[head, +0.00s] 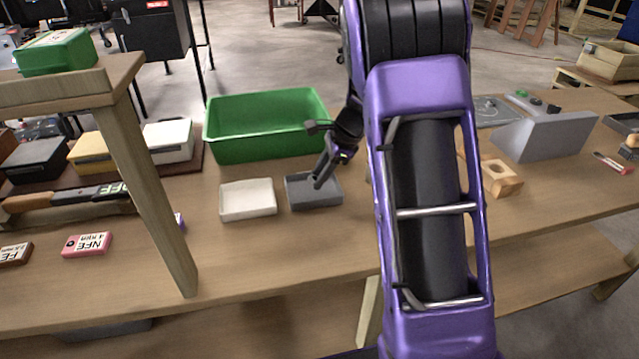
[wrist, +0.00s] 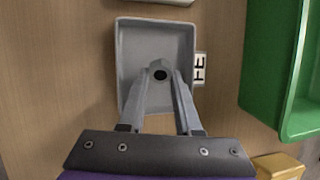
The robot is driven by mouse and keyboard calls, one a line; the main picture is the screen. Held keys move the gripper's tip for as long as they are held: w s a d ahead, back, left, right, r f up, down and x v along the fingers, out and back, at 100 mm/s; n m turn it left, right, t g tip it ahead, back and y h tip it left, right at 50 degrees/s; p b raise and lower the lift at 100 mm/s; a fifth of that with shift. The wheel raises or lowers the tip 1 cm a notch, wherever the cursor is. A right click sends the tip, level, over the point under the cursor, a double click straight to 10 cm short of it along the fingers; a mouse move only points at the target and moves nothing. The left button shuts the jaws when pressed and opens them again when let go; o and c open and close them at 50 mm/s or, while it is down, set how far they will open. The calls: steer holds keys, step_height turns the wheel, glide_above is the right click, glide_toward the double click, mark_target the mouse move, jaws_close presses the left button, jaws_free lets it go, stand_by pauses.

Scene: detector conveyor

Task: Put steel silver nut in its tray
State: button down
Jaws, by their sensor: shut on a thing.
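The steel silver nut (wrist: 160,70) is a small grey hex ring with a dark hole, pinched between the fingertips of my gripper (wrist: 160,78). In the wrist view it shows over the inside of a grey tray (wrist: 128,38). In the head view my gripper (head: 318,183) reaches down at the grey tray (head: 322,203) on the table. The nut cannot be made out there. I cannot tell whether the nut touches the tray floor. A white label (wrist: 200,68) with black letters lies beside the tray, partly hidden by it.
A white tray (head: 248,200) stands just left of the grey one. A large green bin (head: 262,146) is behind both. A wooden post (head: 155,190) of a shelf stands further left. A wooden block with a hole (head: 500,178) and a grey control box (head: 545,138) are at the right.

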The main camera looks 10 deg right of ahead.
mark_target(317, 193)
step_height(317, 193, down, 2)
steer(key=shift+f, duration=0.1)
steer(key=shift+s+f+b, duration=0.2)
steer(key=shift+f+b, duration=0.2)
steer(key=shift+f, duration=0.2)
steer(key=c, duration=0.9)
jaws_free()
steer(key=shift+f, duration=0.1)
steer(key=shift+r+p, duration=0.35)
steer(key=shift+r, duration=0.2)
steer(key=v, duration=0.4)
steer(key=p+v, duration=0.1)
steer(key=v, duration=0.7)
steer(key=shift+w+r+p, duration=0.2)
steer(key=shift+r+p, duration=0.1)
steer(key=shift+p, duration=0.1)
